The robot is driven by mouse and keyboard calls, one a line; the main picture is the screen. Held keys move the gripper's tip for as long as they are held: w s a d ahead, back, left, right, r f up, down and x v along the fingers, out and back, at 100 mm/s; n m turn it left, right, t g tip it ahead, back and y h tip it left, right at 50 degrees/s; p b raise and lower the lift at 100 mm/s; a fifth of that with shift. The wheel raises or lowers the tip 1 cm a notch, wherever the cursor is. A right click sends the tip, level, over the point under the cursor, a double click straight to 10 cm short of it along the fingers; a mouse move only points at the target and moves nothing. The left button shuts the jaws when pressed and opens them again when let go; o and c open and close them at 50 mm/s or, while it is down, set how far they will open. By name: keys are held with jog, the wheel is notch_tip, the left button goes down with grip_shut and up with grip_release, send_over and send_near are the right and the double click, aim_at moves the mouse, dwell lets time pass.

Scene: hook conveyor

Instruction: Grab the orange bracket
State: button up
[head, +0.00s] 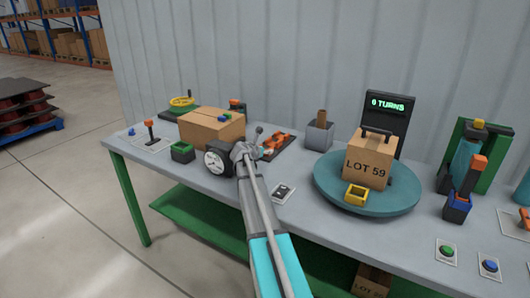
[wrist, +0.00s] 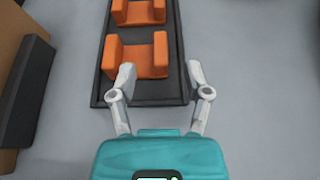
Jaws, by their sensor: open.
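Two orange brackets lie on a dark tray (wrist: 174,88) on the grey table. In the wrist view the nearer orange bracket (wrist: 140,60) is just beyond my fingertips, and the farther orange bracket (wrist: 138,12) is at the top edge. In the head view the orange brackets (head: 277,141) show partly behind my gripper (head: 250,146), so contact there cannot be judged.
A cardboard box (head: 211,128) and a round gauge (head: 217,160) stand left of my gripper. A turntable (head: 390,200) with a box marked LOT 59 (head: 367,163) is to the right. A grey bin (head: 319,136) stands behind. A small switch plate (head: 282,193) lies in front.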

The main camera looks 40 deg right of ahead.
aim_at(270, 148)
jog(key=shift+b+x, duration=1.05)
jog(key=shift+x, duration=1.6)
jog(key=shift+a, duration=0.1)
jog(key=shift+c, duration=0.3)
grip_shut()
